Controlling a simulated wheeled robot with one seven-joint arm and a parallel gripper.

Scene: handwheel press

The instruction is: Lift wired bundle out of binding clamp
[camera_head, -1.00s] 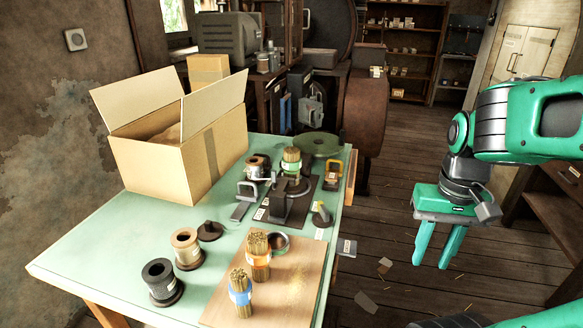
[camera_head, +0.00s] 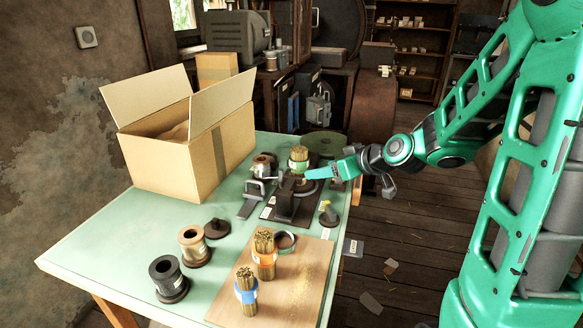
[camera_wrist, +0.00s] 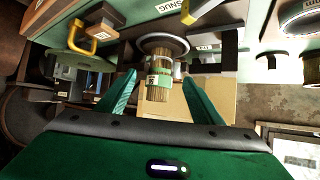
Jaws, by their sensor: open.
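The wired bundle (camera_head: 299,155) is a bunch of tan sticks with a green band. It stands upright in the dark binding clamp (camera_head: 288,206) on the green table. In the wrist view the bundle (camera_wrist: 159,82) shows between my two green fingers, with a thin wire loop around it near a round dark base. My gripper (camera_head: 308,174) reaches in level from the right at about band height. In the wrist view my gripper (camera_wrist: 158,80) is open, one finger on each side of the bundle, with gaps showing. I cannot tell how deep the bundle sits between them.
Two other bundles, orange-banded (camera_head: 265,254) and blue-banded (camera_head: 246,293), stand on a wooden board (camera_head: 300,285) in front. Spools (camera_head: 194,247) stand to the left. An open cardboard box (camera_head: 185,160) is at the back left. A yellow-handled part (camera_wrist: 95,38) is near the gripper.

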